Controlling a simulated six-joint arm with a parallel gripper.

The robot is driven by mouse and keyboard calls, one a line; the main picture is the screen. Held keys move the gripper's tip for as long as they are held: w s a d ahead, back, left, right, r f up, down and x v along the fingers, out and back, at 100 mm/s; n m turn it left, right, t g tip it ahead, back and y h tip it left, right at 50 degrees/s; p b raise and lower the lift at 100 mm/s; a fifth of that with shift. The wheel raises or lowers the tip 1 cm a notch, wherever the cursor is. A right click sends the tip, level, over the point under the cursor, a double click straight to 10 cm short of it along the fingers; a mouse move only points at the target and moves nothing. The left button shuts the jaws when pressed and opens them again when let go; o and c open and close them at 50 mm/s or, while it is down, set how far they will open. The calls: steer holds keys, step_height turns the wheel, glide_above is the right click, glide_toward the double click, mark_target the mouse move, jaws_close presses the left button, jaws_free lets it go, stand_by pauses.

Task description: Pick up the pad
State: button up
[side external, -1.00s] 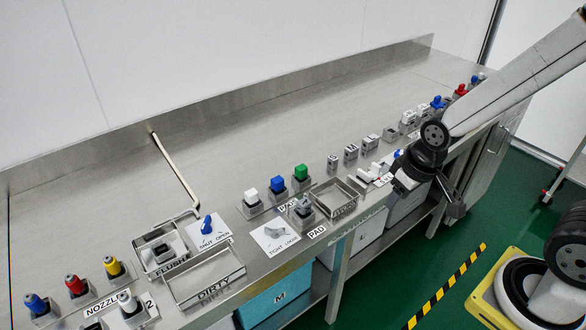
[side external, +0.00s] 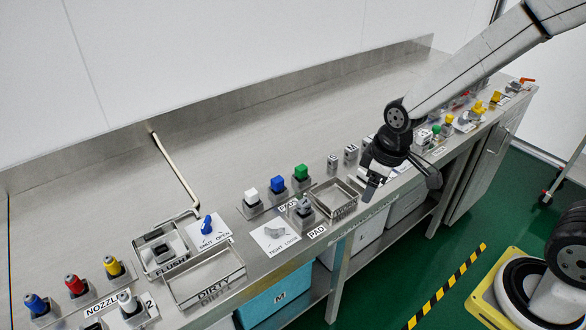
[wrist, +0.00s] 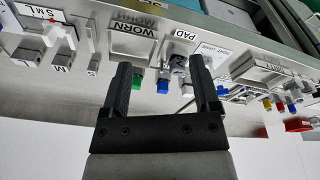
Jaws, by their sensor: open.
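White (side external: 252,197), blue (side external: 278,185) and green (side external: 301,172) blocks sit in grey holders in a row on the bench, by a partly covered label. A grey holder with a grey piece on it (side external: 303,209) stands by the "PAD" label (side external: 317,232); I cannot tell which of these is the pad. My gripper (side external: 402,184) is open and empty, above the bench's front edge, right of these blocks. In the wrist view, the green (wrist: 137,84) and blue (wrist: 162,87) blocks show between its fingers (wrist: 160,62).
A shallow tray (side external: 334,203), labelled "WORN" in the wrist view, lies between the PAD holder and my gripper. The "DIRTY" tray (side external: 207,280), flush basin (side external: 165,250) and coloured nozzles (side external: 75,286) are at the left.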

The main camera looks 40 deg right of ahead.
mark_target(304, 201)
steer(key=shift+w+a+f+n+g+y, duration=0.25)
steer(key=shift+w+a+f+n, duration=0.65)
steer(key=shift+w+n, duration=1.25)
steer(key=shift+w+a+f+n+g+y, duration=0.1)
steer(key=shift+w+a+f+n+g, duration=0.3)
steer(key=shift+w+a+n, duration=1.35)
steer(key=shift+w+a+f+n+g+y, duration=0.15)
steer(key=shift+w+a+f+n+g, duration=0.35)
steer(key=shift+w+n, duration=2.05)
steer(key=shift+a+f, duration=0.2)
steer(key=shift+f, duration=1.15)
steer(key=shift+a+f, duration=0.2)
steer(key=shift+f, duration=1.1)
steer(key=shift+a+f, duration=0.2)
steer(key=shift+f, duration=1.15)
jaws_close()
